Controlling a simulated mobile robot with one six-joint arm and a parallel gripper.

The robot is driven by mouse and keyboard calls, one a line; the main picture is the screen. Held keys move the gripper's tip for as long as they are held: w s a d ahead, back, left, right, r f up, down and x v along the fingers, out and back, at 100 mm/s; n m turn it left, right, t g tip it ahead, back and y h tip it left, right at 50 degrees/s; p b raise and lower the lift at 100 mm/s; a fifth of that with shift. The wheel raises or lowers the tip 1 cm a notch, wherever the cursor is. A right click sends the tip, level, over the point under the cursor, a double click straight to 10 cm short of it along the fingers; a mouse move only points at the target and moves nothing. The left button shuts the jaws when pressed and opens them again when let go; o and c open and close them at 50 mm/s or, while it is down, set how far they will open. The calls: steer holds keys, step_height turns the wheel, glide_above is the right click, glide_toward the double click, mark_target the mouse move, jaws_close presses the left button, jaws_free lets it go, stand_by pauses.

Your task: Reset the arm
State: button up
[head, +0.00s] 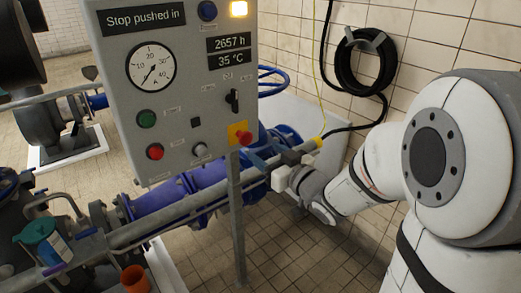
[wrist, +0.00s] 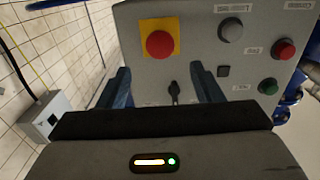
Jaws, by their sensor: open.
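My arm reaches in from the right in the head view. My gripper (head: 262,152) is close to the lower right corner of the grey control panel (head: 185,100), near a red stop button (head: 243,138) on a yellow plate. In the wrist view, my gripper (wrist: 165,78) has its two blue fingers apart, with nothing held between them. The red stop button (wrist: 160,44) shows beyond the fingers, and a black switch (wrist: 174,93) shows between them. I cannot tell whether a finger touches the panel. The panel's display (head: 143,18) reads "Stop pushed in".
The panel stands on a grey post (head: 237,215). Blue pipework (head: 185,195) and a grey rail run behind and below it. A black hose coil (head: 362,62) hangs on the tiled wall. Tiled floor (head: 290,240) is clear right of the post.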

steer(key=shift+s, duration=0.1)
steer(key=s+d+f+m+g+h, duration=0.2)
steer(key=d+h, duration=0.3)
steer(key=s+d+f+m+g+h, duration=0.2)
steer(key=d+m+h, duration=0.1)
steer(key=d+h, duration=0.2)
steer(key=s+f+m+g, duration=0.1)
steer(key=s+g, duration=0.7)
steer(key=s, duration=0.9)
steer(key=shift+s+a+f+m, duration=0.15)
steer(key=shift+s+f+m, duration=0.25)
steer(key=shift+f, duration=0.3)
steer(key=shift+c, duration=0.4)
